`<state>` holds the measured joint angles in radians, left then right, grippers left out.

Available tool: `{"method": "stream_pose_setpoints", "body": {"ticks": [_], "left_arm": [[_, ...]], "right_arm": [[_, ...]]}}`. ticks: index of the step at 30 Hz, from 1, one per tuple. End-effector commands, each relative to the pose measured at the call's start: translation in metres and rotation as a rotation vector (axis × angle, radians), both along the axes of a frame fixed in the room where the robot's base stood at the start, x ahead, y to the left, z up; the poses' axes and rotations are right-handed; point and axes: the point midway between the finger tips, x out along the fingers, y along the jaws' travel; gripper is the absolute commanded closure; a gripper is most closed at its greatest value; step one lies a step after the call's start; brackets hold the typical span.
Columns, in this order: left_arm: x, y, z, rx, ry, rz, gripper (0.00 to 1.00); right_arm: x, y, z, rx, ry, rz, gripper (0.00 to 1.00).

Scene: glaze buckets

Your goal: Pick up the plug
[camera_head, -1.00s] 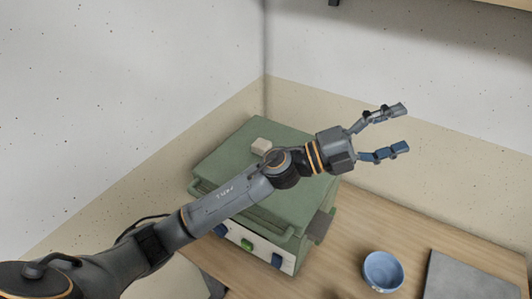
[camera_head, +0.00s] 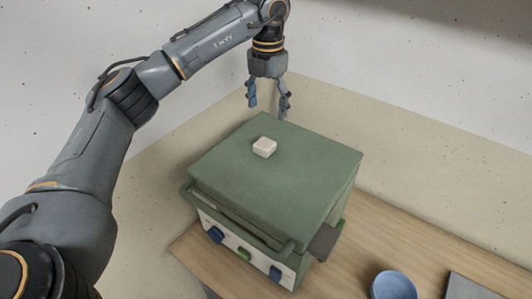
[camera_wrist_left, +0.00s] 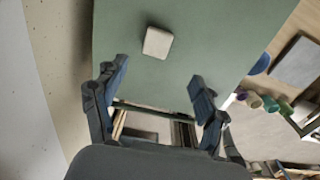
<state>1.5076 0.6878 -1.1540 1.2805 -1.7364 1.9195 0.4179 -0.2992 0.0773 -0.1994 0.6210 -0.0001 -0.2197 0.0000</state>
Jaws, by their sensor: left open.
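The plug is a small cream-white block (camera_head: 264,147) lying on top of a green box-shaped machine (camera_head: 310,170). In the left wrist view the block (camera_wrist_left: 158,42) lies on the green lid (camera_wrist_left: 205,35), beyond my fingertips and roughly midway between them. My left gripper (camera_head: 268,100) points down, above and behind the block in the head view, its fingers apart and empty. It also shows in the left wrist view (camera_wrist_left: 158,82). Nothing hides the block. My right gripper is not in view.
The machine has a front handle (camera_head: 235,222), blue and green buttons, and a dark side lever (camera_head: 325,242). It stands on a wooden table (camera_head: 425,250) near the walls. A blue bowl (camera_head: 393,286) and a grey slab (camera_head: 470,288) are at the right. Space above the lid is clear.

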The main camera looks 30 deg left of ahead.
Motion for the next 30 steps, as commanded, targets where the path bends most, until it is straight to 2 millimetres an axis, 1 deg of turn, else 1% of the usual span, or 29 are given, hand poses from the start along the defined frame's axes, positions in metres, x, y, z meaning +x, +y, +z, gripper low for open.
{"method": "stream_pose_setpoints", "body": {"ticks": [1, 4, 6, 9, 14, 17, 21, 25, 30], "left_arm": [[-0.001, 0.001, -0.009, 0.000, 0.006, 0.000, 0.28], [-0.001, 0.000, -0.029, -0.001, 0.004, -0.002, 0.28], [-0.001, 0.000, -0.041, -0.003, 0.003, -0.002, 0.28], [0.000, 0.000, -0.054, -0.003, 0.001, -0.002, 0.28], [-0.001, 0.000, -0.063, -0.003, -0.001, -0.003, 0.28], [-0.002, 0.003, -0.071, -0.004, 0.004, -0.002, 0.28], [-0.004, 0.006, -0.091, -0.004, 0.004, -0.004, 0.28], [-0.003, 0.005, -0.107, -0.005, 0.001, -0.004, 0.28], [-0.002, 0.005, -0.114, -0.004, -0.002, -0.004, 0.28]], "right_arm": [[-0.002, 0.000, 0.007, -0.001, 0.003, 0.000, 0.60], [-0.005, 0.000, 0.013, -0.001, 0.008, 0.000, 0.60], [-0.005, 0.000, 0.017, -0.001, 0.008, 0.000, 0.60], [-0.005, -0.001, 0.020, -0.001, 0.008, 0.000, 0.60], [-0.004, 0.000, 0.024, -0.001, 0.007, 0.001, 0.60], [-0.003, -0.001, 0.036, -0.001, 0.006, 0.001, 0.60], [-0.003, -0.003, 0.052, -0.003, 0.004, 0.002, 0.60], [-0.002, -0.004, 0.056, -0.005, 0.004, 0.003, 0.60], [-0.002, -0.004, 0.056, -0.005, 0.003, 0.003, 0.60]]}}
